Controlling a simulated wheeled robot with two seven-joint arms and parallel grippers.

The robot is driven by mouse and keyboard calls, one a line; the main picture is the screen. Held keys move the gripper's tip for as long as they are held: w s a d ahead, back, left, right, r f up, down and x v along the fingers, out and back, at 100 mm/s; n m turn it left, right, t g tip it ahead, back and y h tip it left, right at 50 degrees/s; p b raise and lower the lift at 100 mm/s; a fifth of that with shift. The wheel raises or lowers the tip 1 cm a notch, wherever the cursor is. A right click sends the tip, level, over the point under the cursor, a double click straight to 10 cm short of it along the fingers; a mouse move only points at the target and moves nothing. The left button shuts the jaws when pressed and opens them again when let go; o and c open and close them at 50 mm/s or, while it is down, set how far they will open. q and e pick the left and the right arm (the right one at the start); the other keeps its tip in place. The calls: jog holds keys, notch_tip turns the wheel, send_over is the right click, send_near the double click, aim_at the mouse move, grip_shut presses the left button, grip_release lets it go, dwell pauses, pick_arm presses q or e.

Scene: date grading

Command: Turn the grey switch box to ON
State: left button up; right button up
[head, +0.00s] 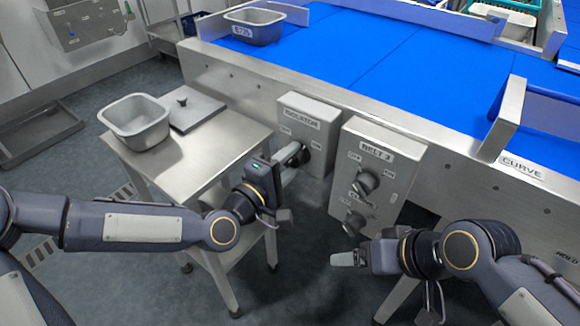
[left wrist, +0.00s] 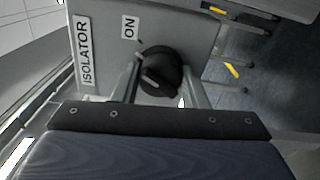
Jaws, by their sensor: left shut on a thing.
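The grey switch box labelled ISOLATOR (head: 291,104) is fixed to the conveyor's front side; it also shows in the left wrist view (left wrist: 190,28). Its round black knob (left wrist: 165,66) sits below an ON label (left wrist: 129,27), as that view lies. A light mark on the knob appears turned away from ON. My left gripper (head: 292,158) is shut on the knob, with one finger on each side of it in the left wrist view (left wrist: 162,84). In the head view the gripper partly hides the knob. My right gripper (head: 345,258) is low, in front of the BELT 3 box, apart from it.
The BELT 3 box (head: 400,148) with two knobs stands just right of the switch box. Blue belts (head: 370,50) lie behind a metal side rail.

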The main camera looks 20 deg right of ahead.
pick_arm(q)
jog(key=shift+f+m+b, duration=0.1)
jog(key=shift+m+b, duration=0.85)
jog(key=shift+m, duration=0.65)
jog(key=o, duration=1)
jog(key=p+v, duration=0.1)
jog(key=v, duration=0.7)
